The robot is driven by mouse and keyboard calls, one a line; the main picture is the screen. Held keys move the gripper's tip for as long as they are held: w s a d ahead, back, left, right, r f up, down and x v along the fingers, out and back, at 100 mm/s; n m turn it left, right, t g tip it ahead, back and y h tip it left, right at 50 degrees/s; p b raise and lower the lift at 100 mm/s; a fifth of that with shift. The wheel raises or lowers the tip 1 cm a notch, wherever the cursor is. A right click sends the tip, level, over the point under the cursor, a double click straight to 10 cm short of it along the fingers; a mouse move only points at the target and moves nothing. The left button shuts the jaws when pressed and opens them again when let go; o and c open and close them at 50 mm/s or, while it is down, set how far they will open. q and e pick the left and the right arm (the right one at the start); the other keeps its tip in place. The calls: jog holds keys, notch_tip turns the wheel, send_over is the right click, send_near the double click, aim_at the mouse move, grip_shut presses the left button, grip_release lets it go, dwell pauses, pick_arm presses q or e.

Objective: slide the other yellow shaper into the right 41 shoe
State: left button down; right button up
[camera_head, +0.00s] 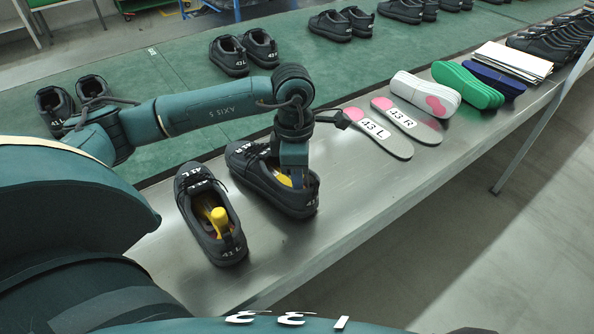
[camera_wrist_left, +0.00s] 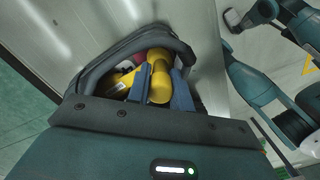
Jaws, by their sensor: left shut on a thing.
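The right 41 shoe (camera_head: 262,180), black and marked 41 R, stands on the steel bench. My left gripper (camera_head: 293,174) reaches down into its opening from above. In the left wrist view this gripper (camera_wrist_left: 163,88) is shut on the yellow shaper (camera_wrist_left: 158,62), its blue fingers on either side. The shaper lies inside the shoe opening (camera_wrist_left: 92,72); its front part is hidden, so I cannot tell how deep it sits. The left 41 shoe (camera_head: 224,247) stands beside it on the left, with another yellow shaper (camera_head: 218,218) inside. My right gripper is in neither view.
Insoles marked 43 L (camera_head: 377,132) and 43 R (camera_head: 405,126) lie on the bench (camera_head: 340,205). White (camera_head: 424,94), green (camera_head: 467,85) and blue (camera_head: 497,78) soles and a paper stack (camera_head: 512,60) are farther along. Shoe pairs stand on the green belt (camera_head: 180,60) behind.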

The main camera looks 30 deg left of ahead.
pick_arm(q)
jog(key=c, duration=1.3)
grip_release()
jog(key=shift+o, duration=0.7)
jog(key=shift+r, duration=0.15)
jog(key=shift+r+p, duration=0.55)
jog(key=shift+r, duration=0.85)
